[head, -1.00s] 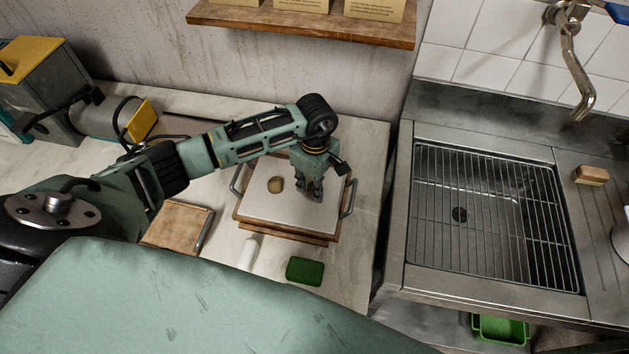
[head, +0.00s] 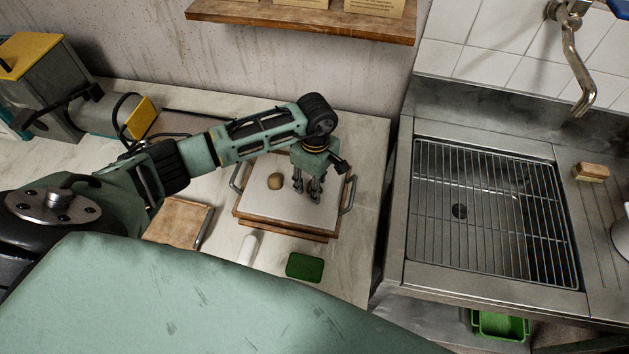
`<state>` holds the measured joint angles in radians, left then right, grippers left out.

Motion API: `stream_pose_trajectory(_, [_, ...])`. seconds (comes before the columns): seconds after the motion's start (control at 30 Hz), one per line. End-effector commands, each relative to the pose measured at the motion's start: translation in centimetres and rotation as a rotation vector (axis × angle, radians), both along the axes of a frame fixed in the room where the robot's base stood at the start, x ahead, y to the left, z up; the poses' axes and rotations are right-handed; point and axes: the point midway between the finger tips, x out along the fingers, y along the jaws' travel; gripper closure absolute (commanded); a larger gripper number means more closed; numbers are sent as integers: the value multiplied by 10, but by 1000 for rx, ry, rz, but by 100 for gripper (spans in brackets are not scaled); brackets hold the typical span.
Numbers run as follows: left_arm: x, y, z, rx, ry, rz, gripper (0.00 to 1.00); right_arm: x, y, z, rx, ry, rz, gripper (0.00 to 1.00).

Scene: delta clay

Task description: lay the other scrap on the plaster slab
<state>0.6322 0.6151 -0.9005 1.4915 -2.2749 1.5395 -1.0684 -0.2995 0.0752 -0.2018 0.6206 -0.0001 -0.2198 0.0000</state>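The plaster slab (head: 288,213) is a pale board in a wooden frame with a metal handle at each side, on the counter. One rounded tan clay scrap (head: 275,181) lies on its left half. My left gripper (head: 307,193) points down over the right half of the slab, to the right of that scrap. Its fingers are apart, with pale slab showing between them. I cannot make out a second scrap; the gripper hides part of the slab. My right gripper is out of view.
A green sponge or pad (head: 305,267) and a white cylinder (head: 249,249) lie in front of the slab. A wooden board (head: 178,222) is to its left. A sink with a wire rack (head: 495,215) is to the right. A shelf (head: 300,22) overhangs the back.

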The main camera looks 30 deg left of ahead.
Motion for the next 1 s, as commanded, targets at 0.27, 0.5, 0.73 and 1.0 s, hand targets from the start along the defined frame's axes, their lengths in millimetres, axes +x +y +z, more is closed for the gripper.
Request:
stream_pose_trajectory(0.27, [3, 1, 29, 1, -7, -3, 61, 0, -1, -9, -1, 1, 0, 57])
stream_pose_trajectory(0.5, [4, 0, 82, 0, -6, -1, 61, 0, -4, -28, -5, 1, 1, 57])
stream_pose_trajectory(0.73, [4, 0, 115, 1, -3, 1, 61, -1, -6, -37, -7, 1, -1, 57])
stream_pose_trajectory(1.0, [3, 0, 124, 0, 1, 0, 61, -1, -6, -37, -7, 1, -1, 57])
